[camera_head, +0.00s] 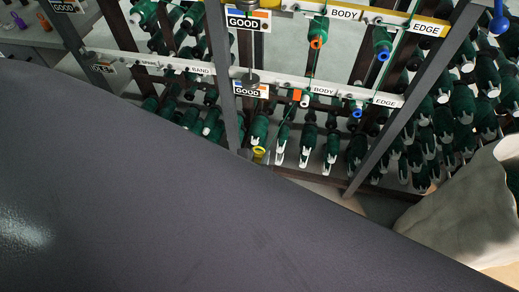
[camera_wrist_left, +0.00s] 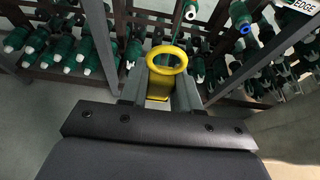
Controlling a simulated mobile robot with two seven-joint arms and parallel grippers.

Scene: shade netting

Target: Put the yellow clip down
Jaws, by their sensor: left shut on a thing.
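The yellow clip (camera_wrist_left: 167,60) has a ring-shaped end and a flat body. In the left wrist view its body sits between the two grey fingers of my left gripper (camera_wrist_left: 160,88), which is shut on it. The ring stands out beyond the fingertips. In the head view a small yellow part of the clip (camera_head: 259,152) shows at the edge of my dark arm, which hides most of the gripper. My right gripper is not in view.
A metal rack has rails labelled BODY (camera_head: 343,13) and EDGE (camera_head: 387,101), and GOOD signs (camera_head: 248,89). Several green bottle-like spools (camera_head: 486,75) hang or stand in rows behind. A pale sack-like thing (camera_head: 465,205) stands at right. Grey floor (camera_wrist_left: 40,100) shows at left in the wrist view.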

